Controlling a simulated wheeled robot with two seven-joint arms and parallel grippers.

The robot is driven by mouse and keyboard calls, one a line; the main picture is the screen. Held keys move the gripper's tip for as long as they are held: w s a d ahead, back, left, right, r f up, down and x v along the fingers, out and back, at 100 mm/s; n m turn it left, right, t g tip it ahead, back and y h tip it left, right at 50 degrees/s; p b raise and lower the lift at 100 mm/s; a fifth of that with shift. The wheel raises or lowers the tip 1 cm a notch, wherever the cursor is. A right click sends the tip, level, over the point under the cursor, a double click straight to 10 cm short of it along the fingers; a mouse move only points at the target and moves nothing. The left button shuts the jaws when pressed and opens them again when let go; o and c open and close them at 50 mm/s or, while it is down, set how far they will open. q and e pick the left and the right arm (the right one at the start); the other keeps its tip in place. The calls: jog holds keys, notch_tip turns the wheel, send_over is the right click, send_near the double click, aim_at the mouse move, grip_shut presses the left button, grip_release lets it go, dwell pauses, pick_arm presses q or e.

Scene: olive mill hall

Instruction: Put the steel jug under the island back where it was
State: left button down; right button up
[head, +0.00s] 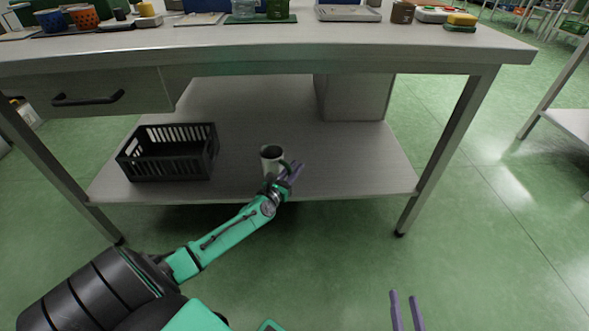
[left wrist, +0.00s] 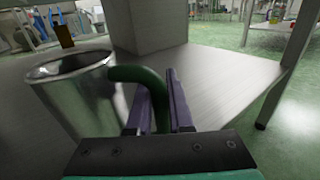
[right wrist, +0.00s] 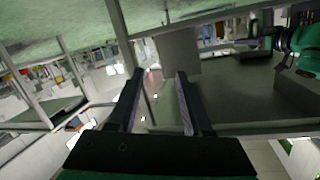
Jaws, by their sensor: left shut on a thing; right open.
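The steel jug (head: 271,156) stands upright at the front of the island's lower shelf (head: 340,160), right of the black crate. In the left wrist view the jug (left wrist: 75,95) is a shiny metal cup with a dark green handle (left wrist: 150,88). My left gripper (head: 294,170) is shut on that handle; its purple fingers lie on either side of it in the left wrist view (left wrist: 165,105). The jug's base is partly hidden by my gripper, so I cannot tell whether it touches the shelf. My right gripper (head: 405,308) is open and empty, low in front of the island.
A black slatted crate (head: 168,152) stands on the shelf's left part. A grey box-like block (head: 354,97) stands at the back right. The tabletop (head: 300,38) above carries several items. Table legs (head: 452,140) bound the shelf; its right front is clear.

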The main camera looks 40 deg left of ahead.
jog(key=shift+w+r, duration=0.1)
jog(key=shift+r, duration=0.05)
pick_arm(q)
jog(key=c, duration=1.1)
grip_release()
jog(key=shift+o, duration=1.4)
pick_arm(e)
jog(key=shift+w+r+t, duration=0.3)
jog(key=shift+w+r, duration=0.2)
jog(key=shift+r, duration=0.2)
